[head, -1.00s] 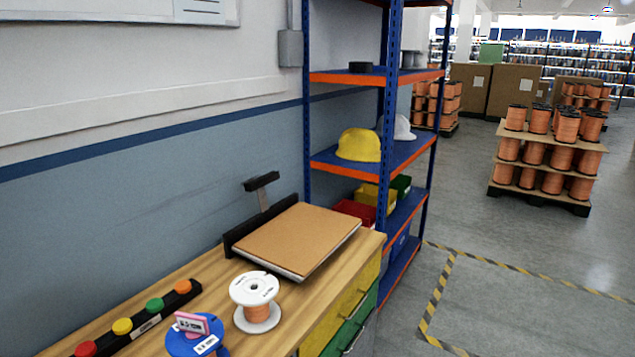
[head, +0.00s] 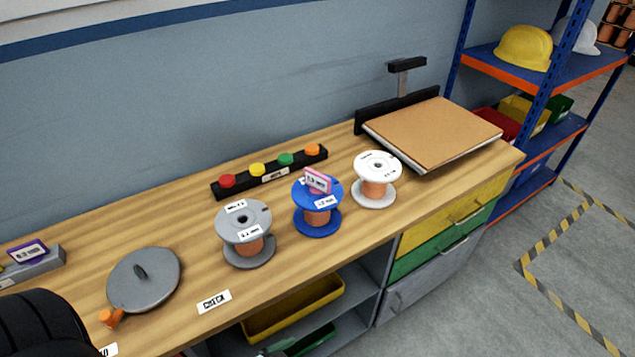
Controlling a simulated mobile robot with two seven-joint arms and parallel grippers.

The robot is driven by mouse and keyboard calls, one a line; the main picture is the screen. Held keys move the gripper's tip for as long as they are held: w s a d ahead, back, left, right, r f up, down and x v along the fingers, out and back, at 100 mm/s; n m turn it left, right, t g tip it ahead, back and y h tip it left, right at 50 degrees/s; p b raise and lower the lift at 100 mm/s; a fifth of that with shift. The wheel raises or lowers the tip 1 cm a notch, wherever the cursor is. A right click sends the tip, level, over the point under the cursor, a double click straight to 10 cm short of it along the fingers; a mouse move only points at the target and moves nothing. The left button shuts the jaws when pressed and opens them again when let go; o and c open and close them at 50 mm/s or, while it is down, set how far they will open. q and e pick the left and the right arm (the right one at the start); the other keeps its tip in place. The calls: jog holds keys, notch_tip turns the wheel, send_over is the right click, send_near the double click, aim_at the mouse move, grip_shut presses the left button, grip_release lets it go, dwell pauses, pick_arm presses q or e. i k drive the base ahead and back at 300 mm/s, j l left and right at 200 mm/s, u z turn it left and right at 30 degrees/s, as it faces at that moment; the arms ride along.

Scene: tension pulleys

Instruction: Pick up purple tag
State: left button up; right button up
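The purple tag (head: 27,251) stands on a grey holder block (head: 45,263) at the far left of the wooden workbench in the head view. It has a white label face with small print. A similar pink tag (head: 318,181) rests on top of the blue spool (head: 318,208). A black rounded shape at the lower left corner may be part of my own body. Neither gripper can be made out in the head view.
On the bench (head: 185,230) stand a grey disc with a knob (head: 143,279), a grey spool (head: 246,235), a white spool (head: 375,180), a black button bar (head: 270,172) and a cork-topped board (head: 432,133). A blue shelf (head: 510,72) stands at the right.

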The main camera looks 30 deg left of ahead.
aim_at(33, 251)
jog(key=u, duration=2.7)
jog(key=k+z, duration=0.1)
jog(key=z, duration=1.1)
jog(key=k+j+z, duration=0.15)
jog(key=j, duration=0.25)
jog(key=k+j+z, duration=0.15)
jog(key=j, duration=0.25)
jog(key=k+j+z, duration=0.15)
jog(key=j, duration=0.25)
jog(key=i, duration=0.05)
